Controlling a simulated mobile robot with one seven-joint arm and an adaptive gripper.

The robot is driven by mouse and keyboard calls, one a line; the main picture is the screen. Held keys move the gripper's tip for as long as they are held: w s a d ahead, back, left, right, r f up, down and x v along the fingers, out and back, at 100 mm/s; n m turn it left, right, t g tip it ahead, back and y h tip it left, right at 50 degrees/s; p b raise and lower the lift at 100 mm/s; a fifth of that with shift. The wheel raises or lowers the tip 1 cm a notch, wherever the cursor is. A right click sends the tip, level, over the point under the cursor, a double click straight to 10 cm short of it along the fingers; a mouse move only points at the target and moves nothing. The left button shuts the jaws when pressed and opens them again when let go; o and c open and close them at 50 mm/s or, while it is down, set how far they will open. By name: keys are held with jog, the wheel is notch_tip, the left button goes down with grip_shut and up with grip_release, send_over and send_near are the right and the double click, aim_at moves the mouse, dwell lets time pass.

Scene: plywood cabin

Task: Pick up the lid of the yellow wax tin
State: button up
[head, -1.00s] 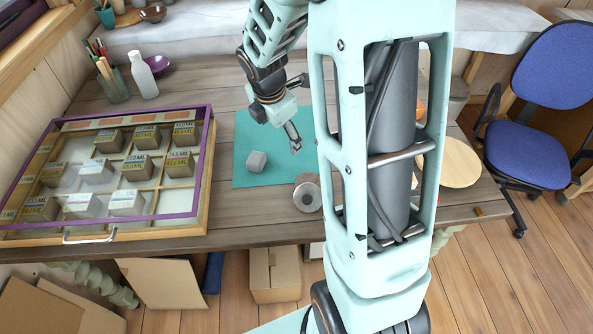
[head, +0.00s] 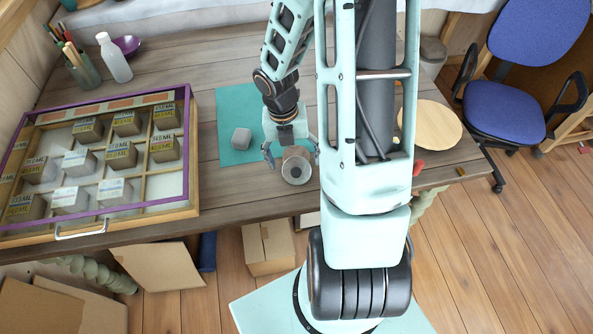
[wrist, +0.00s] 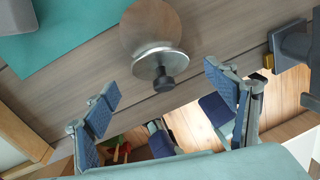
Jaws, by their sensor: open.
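I cannot make out a clearly yellow tin or its lid in either view; my arm covers part of the table.
A grey cube (head: 241,138) sits on the teal mat (head: 232,105). A purple-rimmed display case (head: 195,170) fills the table's left. A round wooden board (head: 435,126) and a small brass-coloured block (head: 461,171) lie right of my arm. A blue chair (head: 500,110) stands beyond.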

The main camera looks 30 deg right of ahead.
aim_at(296, 169)
jog(key=shift+d+f+b, duration=0.15)
jog(key=shift+d+f, duration=0.05)
jog(key=shift+f, duration=1.15)
jog(key=shift+d+f+b, duration=0.15)
jog(key=shift+f, duration=1.2)
jog(key=shift+c, duration=0.6)
jog(key=c, duration=1)
jog(key=shift+r, duration=0.15)
